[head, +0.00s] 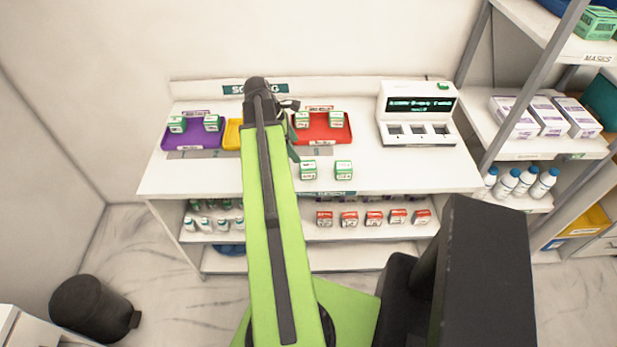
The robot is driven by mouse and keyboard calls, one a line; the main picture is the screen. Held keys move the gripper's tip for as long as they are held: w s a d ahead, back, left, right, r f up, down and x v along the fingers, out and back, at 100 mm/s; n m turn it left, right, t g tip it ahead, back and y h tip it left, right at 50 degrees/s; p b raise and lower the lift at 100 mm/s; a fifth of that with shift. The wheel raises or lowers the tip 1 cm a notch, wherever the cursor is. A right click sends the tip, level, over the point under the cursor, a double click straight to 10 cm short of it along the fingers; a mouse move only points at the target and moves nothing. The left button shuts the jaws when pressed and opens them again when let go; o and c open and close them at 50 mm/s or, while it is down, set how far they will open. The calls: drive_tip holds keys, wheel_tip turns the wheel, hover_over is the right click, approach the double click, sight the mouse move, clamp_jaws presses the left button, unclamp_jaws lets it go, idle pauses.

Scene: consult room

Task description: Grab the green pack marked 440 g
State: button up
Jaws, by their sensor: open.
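Several small green-and-white packs are in the head view, their weight marks too small to read, so I cannot tell which is marked 440 g. Two stand loose on the white counter, a left pack (308,170) and a right pack (343,170). Two more, a left one (301,120) and a right one (336,118), sit in the red tray (322,136). Another two, (177,124) and (212,122), sit in the purple tray (191,139). My gripper (290,106) is open near the red tray's left end, mostly hidden behind my green arm. No pack shows in it.
A yellow tray (232,134) is partly covered by my arm. A white device with a lit display (420,105) stands at the counter's right. Red-and-white boxes (373,218) line the shelf below. A shelving rack (551,145) stands right. The counter's right front is clear.

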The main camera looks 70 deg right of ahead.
sight(307, 164)
drive_tip(key=b+x, duration=0.3)
drive_tip(key=x, duration=0.2)
drive_tip(key=shift+f+b, duration=0.4)
drive_tip(key=shift+s+r, duration=0.1)
drive_tip(key=shift+s, duration=0.05)
drive_tip(key=b+x, duration=0.4)
drive_tip(key=x, duration=0.1)
drive_tip(key=shift+s+a, duration=0.1)
drive_tip(key=shift+s, duration=0.3)
drive_tip(key=shift+r, duration=0.1)
clamp_jaws()
